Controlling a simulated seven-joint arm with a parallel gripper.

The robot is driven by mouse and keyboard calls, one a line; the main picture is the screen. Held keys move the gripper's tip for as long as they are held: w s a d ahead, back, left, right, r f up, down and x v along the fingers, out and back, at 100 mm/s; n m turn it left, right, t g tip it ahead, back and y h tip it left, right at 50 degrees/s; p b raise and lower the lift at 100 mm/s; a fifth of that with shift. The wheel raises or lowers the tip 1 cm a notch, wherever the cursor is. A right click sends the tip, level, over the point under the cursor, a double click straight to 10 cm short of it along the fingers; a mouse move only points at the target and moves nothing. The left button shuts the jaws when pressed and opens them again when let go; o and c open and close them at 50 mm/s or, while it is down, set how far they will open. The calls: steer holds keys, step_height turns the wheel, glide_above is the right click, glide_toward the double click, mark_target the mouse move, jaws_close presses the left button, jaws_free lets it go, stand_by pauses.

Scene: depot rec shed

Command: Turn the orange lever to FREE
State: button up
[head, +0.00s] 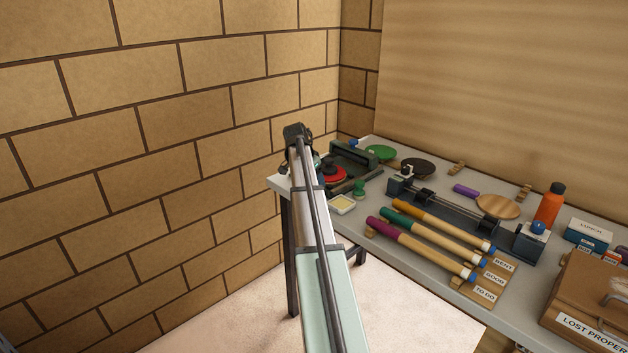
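I cannot make out an orange lever or a FREE mark in the head view. A long dark clamp-like fixture (455,212) with rails and end blocks lies on the grey bench (405,262); a blue knob (538,227) tops its right end. My gripper (312,163) is at the bench's far left end, beside a dark tray-like device (365,160) and a red disc (332,175). My own arm hides its fingers, so their opening and anything between them do not show.
Three cue-like sticks, orange (440,226), green (436,236) and purple (420,249), lie in front of the fixture. An orange bottle (549,203), lunch box (590,233) and brown lost-property case (580,300) stand right. A brick wall (150,140) is close left.

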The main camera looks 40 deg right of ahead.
steer(key=shift+f, duration=0.15)
steer(key=c, duration=1)
